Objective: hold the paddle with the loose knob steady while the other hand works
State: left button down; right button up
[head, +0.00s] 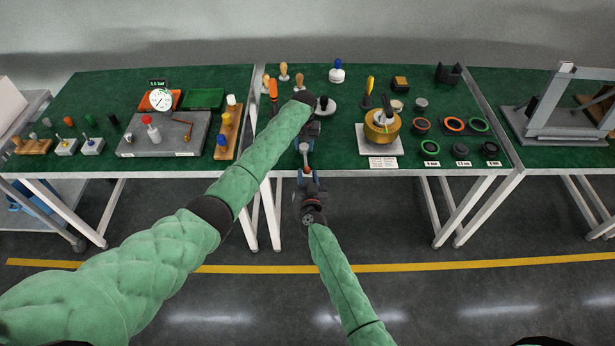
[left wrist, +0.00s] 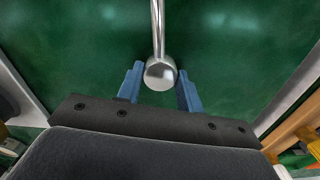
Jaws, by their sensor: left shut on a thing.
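The paddle shows in the left wrist view as a shiny metal rod (left wrist: 157,28) with a rounded end (left wrist: 160,74). The blue fingers of my left gripper (left wrist: 160,88) stand on both sides of that end and are shut on it. In the head view my left gripper (head: 305,144) is at the front edge of the middle table. My right gripper (head: 306,173) is just below it, in front of the edge, with its fingertips up. The paddle is too small there to make out, and I cannot tell which part is the loose knob or what the right fingers hold.
The middle green table (head: 345,152) carries a brass-coloured pot (head: 381,130) on a white block, several dark rings and several wooden-handled tools at the back. The left table holds a grey plate (head: 185,143) and a dial gauge (head: 161,99). A grey frame (head: 555,128) stands at right.

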grip_shut()
jog(key=shift+m, duration=2.8)
jog(key=shift+o, duration=1.4)
grip_release()
